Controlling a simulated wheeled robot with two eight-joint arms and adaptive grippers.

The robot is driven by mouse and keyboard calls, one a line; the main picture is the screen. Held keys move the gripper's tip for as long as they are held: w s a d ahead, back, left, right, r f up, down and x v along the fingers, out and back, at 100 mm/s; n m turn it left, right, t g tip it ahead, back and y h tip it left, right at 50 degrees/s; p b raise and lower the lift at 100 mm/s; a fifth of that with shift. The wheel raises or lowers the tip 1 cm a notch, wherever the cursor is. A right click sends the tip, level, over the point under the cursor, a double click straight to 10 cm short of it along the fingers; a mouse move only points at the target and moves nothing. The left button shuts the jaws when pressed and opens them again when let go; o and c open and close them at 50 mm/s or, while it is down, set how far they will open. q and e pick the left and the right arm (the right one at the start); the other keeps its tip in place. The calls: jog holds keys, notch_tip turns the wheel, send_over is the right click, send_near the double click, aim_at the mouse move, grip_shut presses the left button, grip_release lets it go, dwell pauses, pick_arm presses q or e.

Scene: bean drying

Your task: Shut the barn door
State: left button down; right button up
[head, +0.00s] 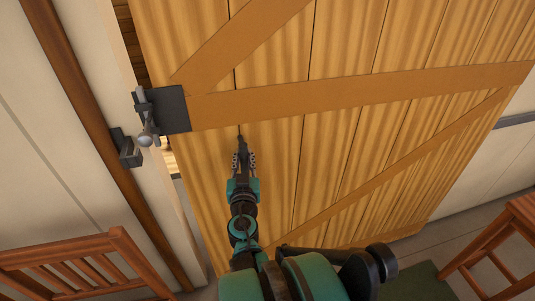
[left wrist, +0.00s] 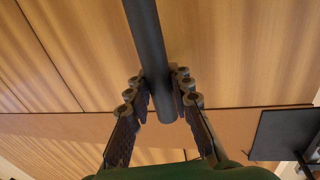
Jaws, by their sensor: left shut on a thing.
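The wooden barn door (head: 345,140), with orange-brown braces, fills most of the head view. A narrow gap (head: 168,156) shows between its left edge and the frame. A dark latch (head: 172,108) sits on that edge, and a dark catch (head: 127,148) is on the frame beside it, apart from the latch. My left gripper (head: 243,158) is at the door's face, below the latch. In the left wrist view, the left gripper (left wrist: 160,98) is shut on the dark bar handle (left wrist: 147,45), with a finger on each side. The right gripper is out of view.
A wooden chair (head: 85,262) stands at the lower left by the pale wall (head: 45,180). Another piece of wooden furniture (head: 500,240) stands at the lower right. A green mat (head: 415,284) lies on the floor between them.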

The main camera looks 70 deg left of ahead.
pick_arm(q)
jog(key=s, duration=0.7)
jog(key=shift+s+a, duration=0.3)
jog(key=shift+a, duration=0.1)
jog(key=c, duration=1.4)
grip_release()
jog(key=shift+o, duration=0.4)
jog(key=shift+w+d, duration=0.1)
jog(key=shift+r, duration=0.15)
send_near(215, 122)
jog(key=shift+x, duration=2.4)
